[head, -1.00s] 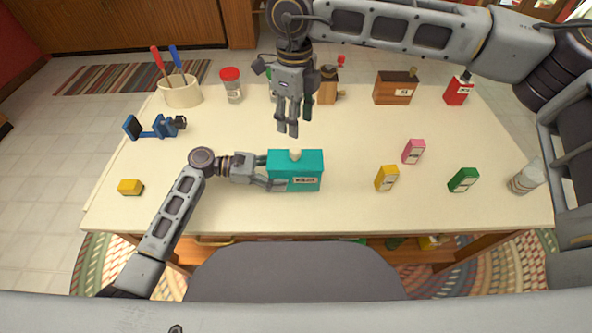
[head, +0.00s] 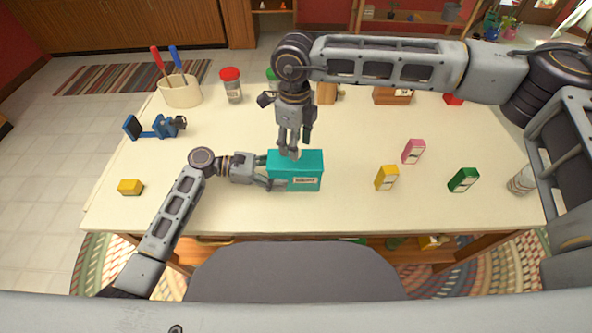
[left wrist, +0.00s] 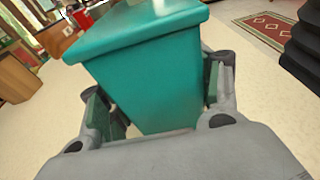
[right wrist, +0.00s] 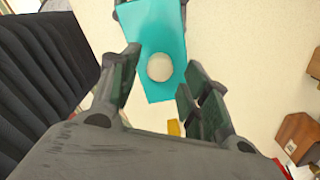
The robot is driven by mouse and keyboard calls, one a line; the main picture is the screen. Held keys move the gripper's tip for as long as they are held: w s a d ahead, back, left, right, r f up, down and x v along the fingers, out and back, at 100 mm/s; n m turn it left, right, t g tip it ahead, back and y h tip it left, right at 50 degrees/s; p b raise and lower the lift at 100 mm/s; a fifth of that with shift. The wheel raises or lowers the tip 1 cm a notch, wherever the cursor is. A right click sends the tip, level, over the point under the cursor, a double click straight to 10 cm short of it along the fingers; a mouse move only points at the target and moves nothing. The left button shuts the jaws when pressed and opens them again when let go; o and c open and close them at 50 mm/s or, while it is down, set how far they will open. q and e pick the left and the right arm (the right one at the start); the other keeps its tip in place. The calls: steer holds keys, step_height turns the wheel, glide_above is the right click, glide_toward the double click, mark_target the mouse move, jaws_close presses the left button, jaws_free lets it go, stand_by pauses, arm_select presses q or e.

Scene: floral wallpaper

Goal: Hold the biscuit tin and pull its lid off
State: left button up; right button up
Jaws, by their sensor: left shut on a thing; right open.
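The teal biscuit tin (head: 308,183) stands upright on the table, with its teal lid (head: 312,157) on top. My left gripper (head: 276,183) is shut on the tin's left end; the left wrist view shows its fingers on either side of the tin's body (left wrist: 155,85). My right gripper (head: 289,152) points down just over the lid and is open. In the right wrist view the lid's pale round knob (right wrist: 159,67) lies between and beyond the open fingers. In the head view the fingers hide the knob.
A yellow box (head: 386,178), a pink box (head: 413,151) and a green box (head: 463,180) stand to the right of the tin. A crock with utensils (head: 180,92), a red-lidded jar (head: 232,86) and a blue object (head: 155,127) are at the back left. A yellow block (head: 130,187) lies at far left.

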steer(key=shift+f, duration=1.2)
steer(key=shift+c, duration=0.4)
steer(key=c, duration=0.8)
steer(key=shift+r, duration=2.5)
arm_select(q)
steer(key=o, duration=1.1)
